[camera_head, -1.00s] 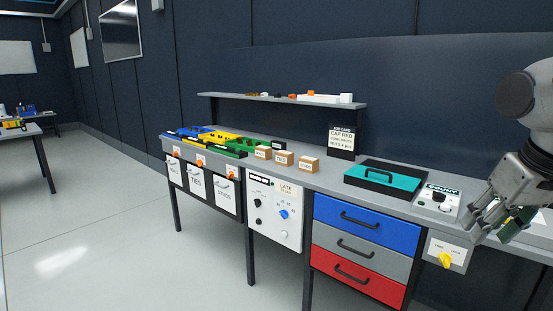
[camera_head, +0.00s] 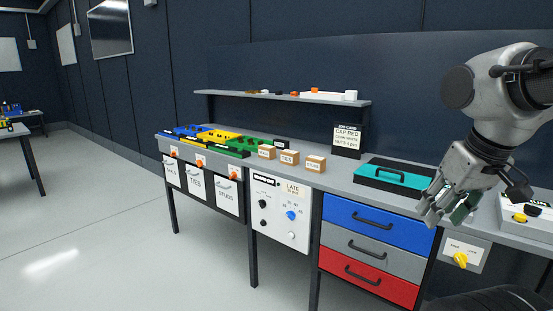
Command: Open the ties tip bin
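The ties tip bin (camera_head: 197,191) is the middle of three white-fronted bins under the left end of the bench. Its front is labelled TIES and appears closed and upright, with a small handle near the top. An orange knob (camera_head: 199,163) sits on the bench edge above it. My gripper (camera_head: 447,217) is at the right, in front of the bench and far from the bin. Its fingers look spread apart, with a dark green patch at one tip, and I see nothing held.
The STUDS bin (camera_head: 228,196) and another bin (camera_head: 172,174) flank the ties bin. A white control panel (camera_head: 280,213) and a blue drawer (camera_head: 374,224) lie between it and my gripper. The floor (camera_head: 95,220) in front of the bins is clear.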

